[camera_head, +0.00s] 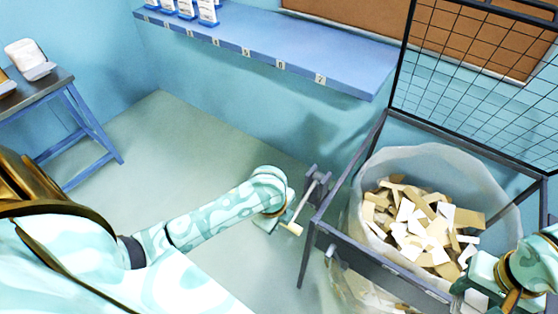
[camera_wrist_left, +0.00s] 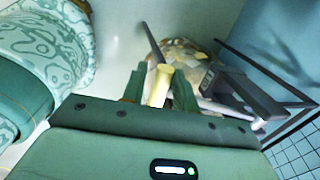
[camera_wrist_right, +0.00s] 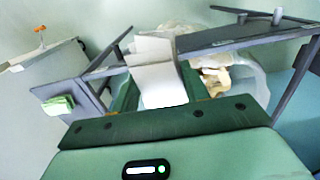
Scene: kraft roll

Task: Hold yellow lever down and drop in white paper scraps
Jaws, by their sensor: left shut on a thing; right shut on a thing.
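The yellow lever grip (camera_head: 294,229) is at the end of a grey bar on the left side of the metal frame; the bar slopes down from its pivot. My left gripper (camera_head: 281,222) is shut on this grip, which also shows between the fingers in the left wrist view (camera_wrist_left: 160,86). My right gripper (camera_head: 478,286) is at the frame's near right corner, shut on white paper scraps (camera_wrist_right: 157,76). The scraps stand up between its fingers in the right wrist view. A clear bag (camera_head: 365,190) in the frame holds many white and brown scraps (camera_head: 425,232).
The dark metal frame (camera_head: 395,267) surrounds the bag, with a wire mesh panel (camera_head: 470,70) behind. A blue shelf (camera_head: 270,45) with numbered tags runs along the wall. A small table (camera_head: 40,88) stands at left. The floor between is clear.

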